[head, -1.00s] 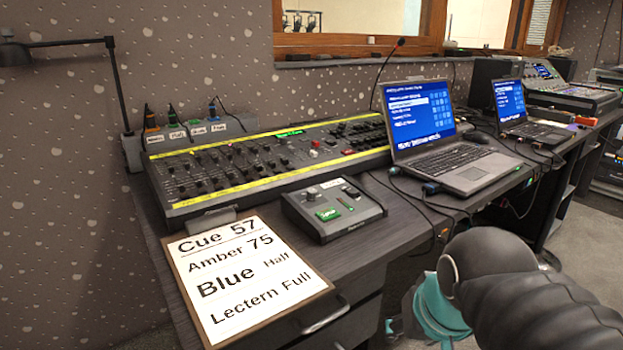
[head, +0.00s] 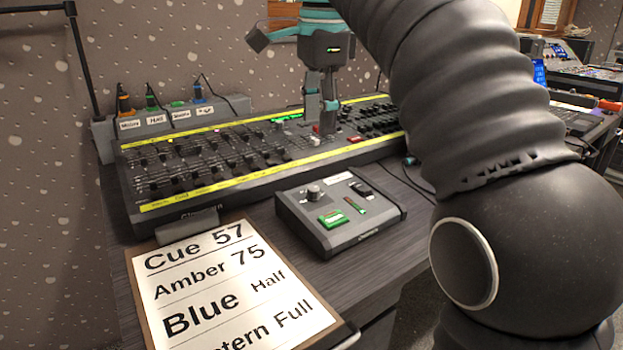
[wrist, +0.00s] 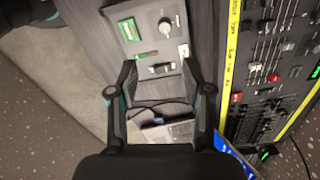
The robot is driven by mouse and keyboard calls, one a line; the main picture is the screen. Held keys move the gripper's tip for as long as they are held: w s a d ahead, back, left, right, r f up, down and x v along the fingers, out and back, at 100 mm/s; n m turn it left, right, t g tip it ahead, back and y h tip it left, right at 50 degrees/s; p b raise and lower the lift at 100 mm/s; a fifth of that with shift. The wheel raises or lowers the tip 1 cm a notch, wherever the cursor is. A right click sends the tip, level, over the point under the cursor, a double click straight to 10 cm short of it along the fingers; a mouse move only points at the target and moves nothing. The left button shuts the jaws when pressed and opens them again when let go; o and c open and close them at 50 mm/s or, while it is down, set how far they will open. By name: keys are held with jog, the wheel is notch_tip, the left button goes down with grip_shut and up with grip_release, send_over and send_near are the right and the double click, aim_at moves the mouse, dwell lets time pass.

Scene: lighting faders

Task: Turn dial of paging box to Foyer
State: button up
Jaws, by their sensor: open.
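The paging box (head: 368,226) is a small grey slanted box on the desk, in front of the long mixing console. Its round dial (head: 314,192) is on the upper left of its top, above a lit green display (head: 333,219). The display's word and the dial's setting are too small to read. My gripper (head: 322,128) is open and empty, pointing down over the console behind the box, apart from the dial. In the wrist view, the box (wrist: 136,12) and dial (wrist: 166,25) lie beyond my parted fingers (wrist: 159,66).
The mixing console (head: 160,202) with its faders and yellow strips runs along the wall behind the box. A cue sheet on a clipboard (head: 228,285) lies at the front left. A thin lamp post (head: 85,60) stands at the left. My arm hides the laptop area.

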aim_at(312, 188)
jog(key=shift+m, duration=0.3)
jog(key=f+b, duration=0.1)
jog(key=f, duration=0.3)
jog(key=w+f+b, duration=0.1)
jog(key=f+b, duration=0.1)
jog(key=f, duration=0.3)
jog(key=a+f+b, duration=0.1)
jog(key=f+b, duration=0.1)
jog(key=f, duration=0.2)
jog(key=shift+w+f, duration=0.2)
jog(key=shift+w, duration=0.15)
grip_shut()
